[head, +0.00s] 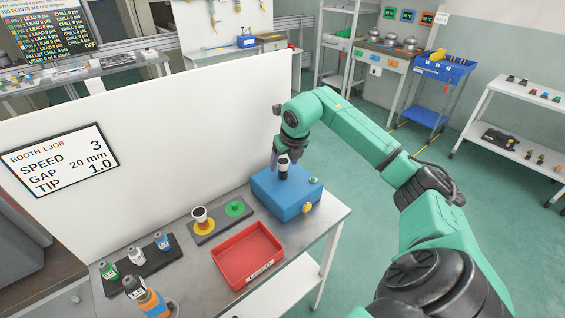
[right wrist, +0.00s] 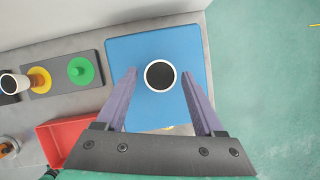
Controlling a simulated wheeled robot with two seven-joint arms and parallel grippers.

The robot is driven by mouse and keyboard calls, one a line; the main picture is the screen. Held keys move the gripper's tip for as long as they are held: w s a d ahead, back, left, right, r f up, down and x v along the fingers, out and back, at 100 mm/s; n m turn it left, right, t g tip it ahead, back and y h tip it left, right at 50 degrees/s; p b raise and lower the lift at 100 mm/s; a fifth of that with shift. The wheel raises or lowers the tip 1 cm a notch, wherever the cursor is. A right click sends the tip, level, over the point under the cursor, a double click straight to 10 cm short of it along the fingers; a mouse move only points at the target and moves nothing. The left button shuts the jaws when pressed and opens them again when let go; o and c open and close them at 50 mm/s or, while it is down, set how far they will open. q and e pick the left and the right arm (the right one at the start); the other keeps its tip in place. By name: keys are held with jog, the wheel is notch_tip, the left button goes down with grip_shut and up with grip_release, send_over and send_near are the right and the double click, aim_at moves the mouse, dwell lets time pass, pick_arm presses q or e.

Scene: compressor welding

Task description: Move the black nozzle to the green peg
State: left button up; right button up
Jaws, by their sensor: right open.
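A round piece with a black top and white rim (right wrist: 160,75) stands upright on the blue box (head: 267,190); it also shows in the head view (head: 283,159). My right gripper (right wrist: 158,80) is open, pointing down, with one finger on each side of it and a gap on both sides. A similar black-topped, white-rimmed piece (head: 199,214) stands on the yellow peg base (head: 205,225). The green peg (head: 235,208) stands bare beside the yellow one on a dark plate. My left gripper is not in view.
A red tray (head: 247,256) lies in front of the peg plate. Several small labelled bottles stand on a black mat (head: 150,268) at left, with an orange-marked one (head: 152,301) nearer. A white panel (head: 150,150) rises behind the bench. The blue box has a yellow knob (head: 307,207).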

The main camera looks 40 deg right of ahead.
jog(key=x, duration=0.2)
jog(key=shift+w+f, duration=0.15)
jog(key=shift+f, duration=0.25)
jog(key=shift+c, duration=0.9)
grip_shut()
jog(key=c, duration=0.6)
grip_release()
grip_shut()
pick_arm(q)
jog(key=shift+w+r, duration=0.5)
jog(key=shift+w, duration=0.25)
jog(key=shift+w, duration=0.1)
